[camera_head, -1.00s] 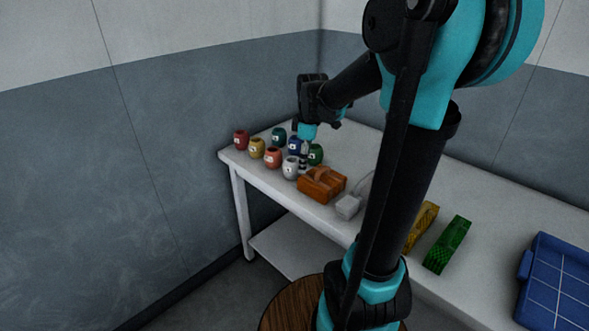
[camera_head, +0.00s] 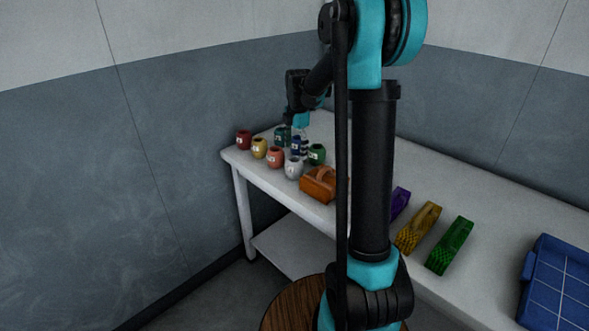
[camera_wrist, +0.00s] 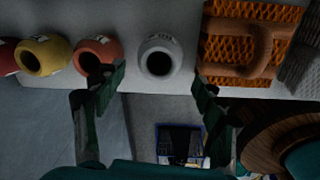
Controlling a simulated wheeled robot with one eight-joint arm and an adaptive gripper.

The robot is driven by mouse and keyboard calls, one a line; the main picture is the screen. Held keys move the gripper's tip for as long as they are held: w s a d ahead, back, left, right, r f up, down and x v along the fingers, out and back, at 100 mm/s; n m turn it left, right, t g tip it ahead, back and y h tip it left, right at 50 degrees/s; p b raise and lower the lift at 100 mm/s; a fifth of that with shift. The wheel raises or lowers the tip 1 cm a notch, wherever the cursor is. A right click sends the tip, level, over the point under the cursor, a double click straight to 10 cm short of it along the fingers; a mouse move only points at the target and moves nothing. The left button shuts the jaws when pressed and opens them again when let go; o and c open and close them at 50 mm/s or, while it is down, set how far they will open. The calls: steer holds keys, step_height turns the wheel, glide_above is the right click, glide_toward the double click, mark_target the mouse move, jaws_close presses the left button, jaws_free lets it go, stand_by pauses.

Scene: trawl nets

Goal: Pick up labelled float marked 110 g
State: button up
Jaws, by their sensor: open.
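Several small barrel-shaped floats with white labels stand at the table's far-left end: dark red (camera_head: 243,140), yellow (camera_head: 259,148), salmon (camera_head: 275,157), white (camera_head: 293,168), green (camera_head: 316,154), blue (camera_head: 298,148) and teal (camera_head: 282,134). The label marks are too small to read surely. My gripper (camera_head: 297,136) is open and empty, above and behind the blue and teal floats. In the wrist view, the white float (camera_wrist: 160,76) shows between my spread fingertips (camera_wrist: 158,85), apart from both. The salmon float (camera_wrist: 97,42) partly hides behind the left finger.
An orange-brown textured block with a handle (camera_head: 319,184) stands right of the white float. Purple (camera_head: 400,201), yellow (camera_head: 418,228) and green (camera_head: 450,245) blocks lie farther right on the white table (camera_head: 500,221), before a blue tray (camera_head: 548,285). A wooden round top (camera_head: 291,305) stands below.

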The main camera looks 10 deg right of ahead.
mark_target(294, 168)
steer(key=f, duration=0.9)
steer(key=shift+w+a+f, duration=0.15)
steer(key=shift+w, duration=0.15)
steer(key=shift+c, duration=0.3)
steer(key=c, duration=0.9)
